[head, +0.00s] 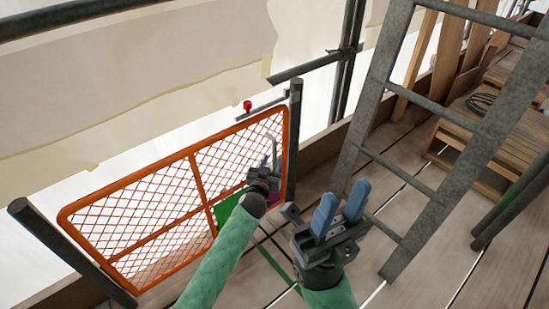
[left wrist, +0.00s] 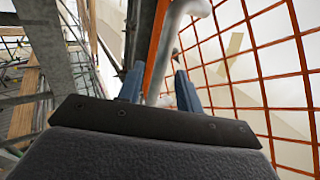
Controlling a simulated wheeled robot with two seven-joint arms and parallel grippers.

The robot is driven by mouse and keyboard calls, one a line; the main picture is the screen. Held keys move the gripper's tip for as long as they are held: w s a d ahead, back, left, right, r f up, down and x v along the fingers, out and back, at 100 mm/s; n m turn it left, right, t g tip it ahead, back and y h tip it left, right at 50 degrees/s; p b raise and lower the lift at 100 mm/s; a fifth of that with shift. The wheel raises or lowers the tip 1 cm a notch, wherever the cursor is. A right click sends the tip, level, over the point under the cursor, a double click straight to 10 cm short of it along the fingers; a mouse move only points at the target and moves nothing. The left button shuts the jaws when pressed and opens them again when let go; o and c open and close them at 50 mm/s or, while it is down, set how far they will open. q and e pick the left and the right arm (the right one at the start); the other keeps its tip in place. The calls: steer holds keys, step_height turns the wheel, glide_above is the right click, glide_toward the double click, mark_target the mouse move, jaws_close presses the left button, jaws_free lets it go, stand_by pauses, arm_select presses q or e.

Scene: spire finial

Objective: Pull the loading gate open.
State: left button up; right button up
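The loading gate (head: 195,165) is an orange frame with mesh, standing between two dark posts in the head view. Its right edge is close beside the right post (head: 295,125). A pale grey bent handle (head: 276,140) is on its right side; it also shows in the left wrist view (left wrist: 172,40). My left gripper (head: 268,162) is at the handle, with its blue fingers (left wrist: 160,82) apart and the handle between them. A gap shows beside the handle; contact is unclear. My right gripper (head: 343,195) is open and empty, in front of the gate's right.
A red knob (head: 247,105) sits near a grey bar above the gate. A grey ladder (head: 440,170) leans at the right. Behind it are a wooden pallet stack (head: 470,140) and a coiled cable (head: 482,102). Plank floor (head: 440,265) is open in front.

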mark_target(274, 158)
arm_select(q)
steer(key=shift+b+x, duration=0.3)
steer(key=shift+x, duration=1.55)
jaws_close()
